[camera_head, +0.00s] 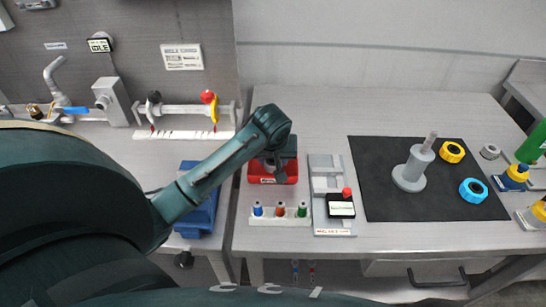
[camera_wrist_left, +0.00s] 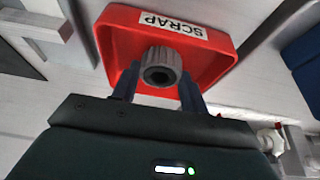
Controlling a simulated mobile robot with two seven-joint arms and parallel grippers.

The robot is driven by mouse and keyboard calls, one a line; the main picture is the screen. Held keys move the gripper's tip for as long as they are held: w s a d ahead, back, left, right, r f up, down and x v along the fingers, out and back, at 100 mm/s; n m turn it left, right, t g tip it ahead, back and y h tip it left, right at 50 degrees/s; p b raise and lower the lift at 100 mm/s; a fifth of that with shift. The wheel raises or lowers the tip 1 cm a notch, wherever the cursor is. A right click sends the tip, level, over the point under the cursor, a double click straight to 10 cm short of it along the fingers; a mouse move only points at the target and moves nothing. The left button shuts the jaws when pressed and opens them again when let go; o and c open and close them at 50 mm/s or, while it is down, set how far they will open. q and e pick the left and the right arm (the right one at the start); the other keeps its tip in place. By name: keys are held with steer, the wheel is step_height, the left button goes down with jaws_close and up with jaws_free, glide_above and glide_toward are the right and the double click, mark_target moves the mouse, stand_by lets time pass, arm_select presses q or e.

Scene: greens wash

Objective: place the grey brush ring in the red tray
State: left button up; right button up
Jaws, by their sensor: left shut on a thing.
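The grey brush ring (camera_wrist_left: 160,57) is a ribbed ring with a dark hole, seen in the left wrist view between the fingers of my left gripper (camera_wrist_left: 158,88). The gripper is shut on it. The ring shows against the inside of the red tray (camera_wrist_left: 117,35), which has a white label reading SCRAP. I cannot tell whether the ring touches the tray floor. In the head view my left gripper (camera_head: 274,170) reaches down over the red tray (camera_head: 290,179), and my arm hides part of the tray. My right gripper is not in view.
A grey fixture (camera_head: 323,170) with a black box (camera_head: 341,206) stands right of the tray. A rack (camera_head: 268,219) with coloured pegs is in front. A blue bin (camera_head: 196,218) is left. A dark mat (camera_head: 385,205) holds a grey post (camera_head: 411,173), yellow ring (camera_head: 452,152) and blue ring (camera_head: 473,191).

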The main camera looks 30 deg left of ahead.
arm_select(q)
steer(key=o, duration=1)
steer(key=shift+f, duration=0.15)
steer(key=v, duration=1.2)
steer(key=shift+r, duration=0.2)
